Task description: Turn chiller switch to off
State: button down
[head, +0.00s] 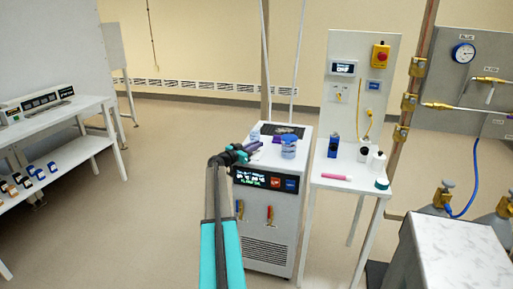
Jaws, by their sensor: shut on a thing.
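The chiller is a white cabinet (282,230) in the middle of the head view. Its dark front panel (262,181) has a lit display (255,176), an orange-red square (275,183) and a blue square (291,184). I cannot tell which of these is the switch, or its setting. My gripper (251,147) is above the panel, near the left side of the chiller's top. My arm hides part of the chiller's left side.
A blue-lidded jar (289,148) and a smaller jar (255,134) stand on the chiller top. A white side table (345,186) with bottles and a pink cylinder (336,177) stands right of it. A white bench (55,125) is at left. Floor between is clear.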

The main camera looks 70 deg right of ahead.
jog(key=shift+w+d+f+n+t+h+b, duration=0.15)
jog(key=shift+n+t+b, duration=0.4)
jog(key=shift+b, duration=0.85)
jog(key=shift+w+a+n+t+h+b, duration=0.1)
jog(key=shift+n+t+h+b, duration=0.2)
jog(key=shift+t+b, duration=0.75)
jog(key=shift+w+d+f+n+t+h+b, duration=0.15)
jog(key=shift+n+t+b, duration=0.25)
jog(key=shift+b, duration=1.35)
jog(key=shift+n+b, duration=0.25)
jog(key=shift+b, duration=0.1)
jog(key=shift+w+r+n+t+b, duration=0.15)
jog(key=shift+n+t+b, duration=0.35)
jog(key=shift+t+b, duration=0.55)
jog(key=shift+w+n+t+b, duration=0.25)
jog(key=shift+n+t+b, duration=0.25)
jog(key=shift+t+b, duration=0.3)
jog(key=shift+w+r+n+t+b, duration=0.2)
jog(key=shift+n+t+b, duration=0.1)
jog(key=shift+t+b, duration=0.2)
jog(key=c, duration=1.8)
grip_release()
jog(key=shift+c, duration=0.2)
jog(key=shift+a, duration=0.1)
jog(key=a+b, duration=0.1)
jog(key=a, duration=1.2)
jog(key=shift+s+a, duration=0.3)
jog(key=shift+s, duration=0.1)
